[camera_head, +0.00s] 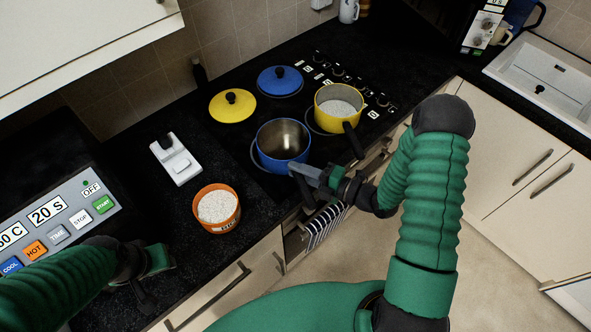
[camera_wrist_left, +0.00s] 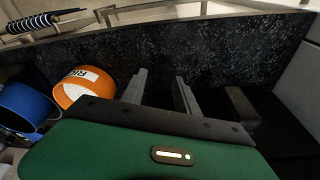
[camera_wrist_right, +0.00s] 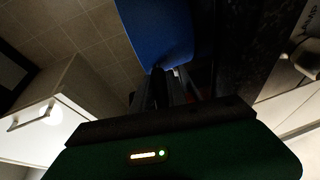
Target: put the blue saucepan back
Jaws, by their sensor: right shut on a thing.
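The blue saucepan (camera_head: 283,140) is upright and empty, at the front left of the black hob. Whether its base touches the hob, I cannot tell. My right gripper (camera_head: 308,174) is shut on its dark handle at the pan's front right; the gripper hides much of the handle. The right wrist view shows the blue pan wall (camera_wrist_right: 158,32) just beyond the fingers (camera_wrist_right: 170,88). The blue lid (camera_head: 280,81) lies at the back of the hob. My left gripper (camera_wrist_left: 163,92) is open and empty over the dark counter at the lower left.
A yellow saucepan (camera_head: 339,106) with white contents stands right of the blue one. Its yellow lid (camera_head: 232,106) lies at the back left. An orange tub (camera_head: 216,207) and a white device (camera_head: 176,158) stand on the counter.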

